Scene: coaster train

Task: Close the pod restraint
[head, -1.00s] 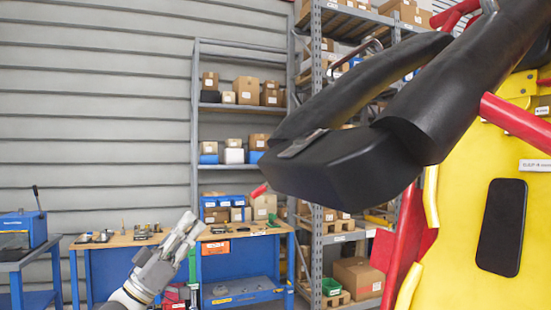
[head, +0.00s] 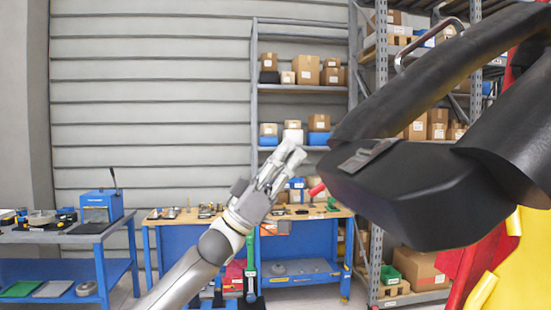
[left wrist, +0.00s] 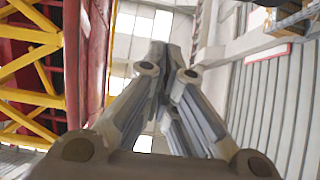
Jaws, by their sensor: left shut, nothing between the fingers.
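The pod restraint (head: 420,195) is a thick black padded bar at the right of the head view. It is raised and reaches in from the upper right, with its blunt end towards the middle. My left gripper (head: 290,153) is just left of that end in the picture, shut and empty, with its fingers pointing up and to the right. I cannot tell its distance in depth from the restraint. The left wrist view shows the shut fingers (left wrist: 160,60) pointing upward. Part of the red and yellow pod (head: 510,260) shows at the lower right. My right gripper is out of view.
Blue workbenches (head: 300,268) with tools and a blue machine (head: 100,206) stand behind at the left. Shelves with cardboard boxes (head: 307,70) stand at the back. In the left wrist view, red and yellow framework (left wrist: 40,70) is at the left.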

